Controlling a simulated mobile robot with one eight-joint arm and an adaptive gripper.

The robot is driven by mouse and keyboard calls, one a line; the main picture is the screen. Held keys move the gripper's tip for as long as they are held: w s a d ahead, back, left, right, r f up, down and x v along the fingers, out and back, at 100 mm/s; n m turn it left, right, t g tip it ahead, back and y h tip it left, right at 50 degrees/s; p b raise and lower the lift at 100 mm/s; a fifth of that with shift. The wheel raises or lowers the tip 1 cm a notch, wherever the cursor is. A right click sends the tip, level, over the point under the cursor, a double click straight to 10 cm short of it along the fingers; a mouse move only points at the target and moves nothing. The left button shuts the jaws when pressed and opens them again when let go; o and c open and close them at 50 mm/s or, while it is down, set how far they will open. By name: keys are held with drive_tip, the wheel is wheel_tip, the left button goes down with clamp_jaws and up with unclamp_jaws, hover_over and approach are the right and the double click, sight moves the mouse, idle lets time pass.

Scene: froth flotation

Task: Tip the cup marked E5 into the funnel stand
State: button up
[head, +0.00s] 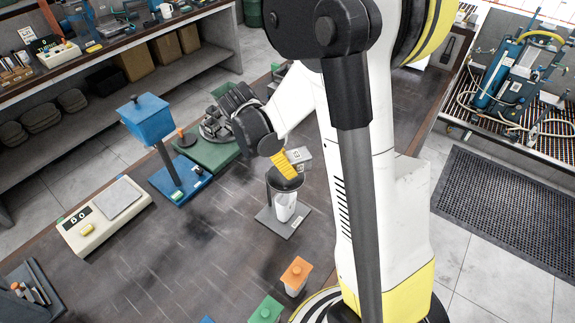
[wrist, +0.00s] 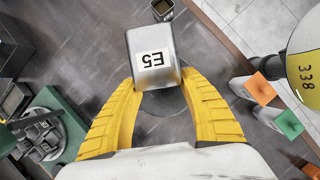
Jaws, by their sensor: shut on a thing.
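My gripper (head: 284,166) has yellow fingers and is shut on a grey metal cup (head: 300,156). In the wrist view my gripper (wrist: 160,100) holds the cup (wrist: 152,50) between both fingertips, and its label reads E5. The labelled face is turned toward the wrist camera; the mouth is hidden, so I cannot tell how far it is tilted. The funnel stand (head: 283,222) has a dark round top and a white vessel under it. The cup is above or beside that top. In the wrist view a dark disc (wrist: 162,104) shows below the cup.
A green-based rack (head: 210,150) with several cups stands back left, near a blue stand (head: 147,118). A scale (head: 103,215) is at left. Orange-topped (head: 296,275) and green-topped (head: 266,310) containers stand in front. The dark table between them is clear.

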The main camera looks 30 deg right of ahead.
drive_tip(key=shift+a+f+h+b, duration=0.1)
drive_tip(key=shift+a+h+b, duration=0.2)
drive_tip(key=shift+h+b, duration=0.75)
drive_tip(key=shift+w+g+h+b, duration=0.1)
drive_tip(key=shift+g+h+b, duration=0.25)
drive_tip(key=shift+b, duration=0.2)
idle(1.6)
wheel_tip(320, 180, up, 4)
drive_tip(key=shift+f+p, duration=0.15)
drive_tip(key=shift+p, duration=0.85)
drive_tip(key=shift+a, duration=0.1)
